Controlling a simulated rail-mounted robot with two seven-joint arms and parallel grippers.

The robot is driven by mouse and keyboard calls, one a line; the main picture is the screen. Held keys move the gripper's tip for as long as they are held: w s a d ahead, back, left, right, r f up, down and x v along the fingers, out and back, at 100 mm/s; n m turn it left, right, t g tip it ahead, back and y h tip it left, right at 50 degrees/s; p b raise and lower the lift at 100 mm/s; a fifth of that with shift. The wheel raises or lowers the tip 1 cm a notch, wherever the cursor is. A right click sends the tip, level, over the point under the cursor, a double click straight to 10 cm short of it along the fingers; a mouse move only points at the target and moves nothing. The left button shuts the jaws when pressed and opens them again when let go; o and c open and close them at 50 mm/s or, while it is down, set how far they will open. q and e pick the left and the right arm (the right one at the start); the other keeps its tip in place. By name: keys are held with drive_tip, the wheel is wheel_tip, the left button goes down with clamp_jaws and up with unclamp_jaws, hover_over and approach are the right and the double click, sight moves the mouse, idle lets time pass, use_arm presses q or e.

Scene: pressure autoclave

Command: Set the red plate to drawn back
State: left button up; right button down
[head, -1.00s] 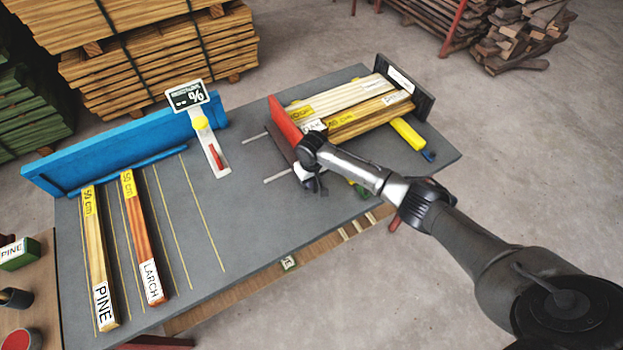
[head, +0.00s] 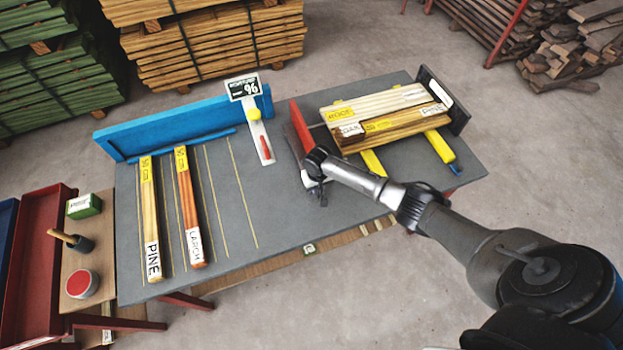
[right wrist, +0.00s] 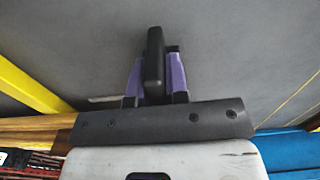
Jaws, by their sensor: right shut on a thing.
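The red plate (head: 302,130) stands upright at the left end of the clamp in the head view, with a gap between it and the boards (head: 385,115). My right gripper (head: 314,185) is at the near side of the plate. In the right wrist view my right gripper (right wrist: 154,78) has its purple fingers on both sides of a black handle (right wrist: 154,50) and is shut on it. The join between handle and plate is hidden by my arm. My left gripper is not in view.
A black end plate (head: 443,100) stands right of the boards. Yellow bars (head: 440,146) lie under them. Pine (head: 149,215) and larch (head: 188,210) strips lie left on the grey table.

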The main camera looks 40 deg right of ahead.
drive_tip(key=shift+a, duration=0.2)
drive_tip(key=shift+w, duration=0.1)
drive_tip(key=c, duration=1.1)
unclamp_jaws()
drive_tip(key=shift+a, duration=0.15)
drive_tip(key=shift+r, duration=0.2)
wheel_tip(320, 180, up, 13)
drive_tip(key=shift+r+p, duration=0.2)
drive_tip(key=shift+p, duration=0.75)
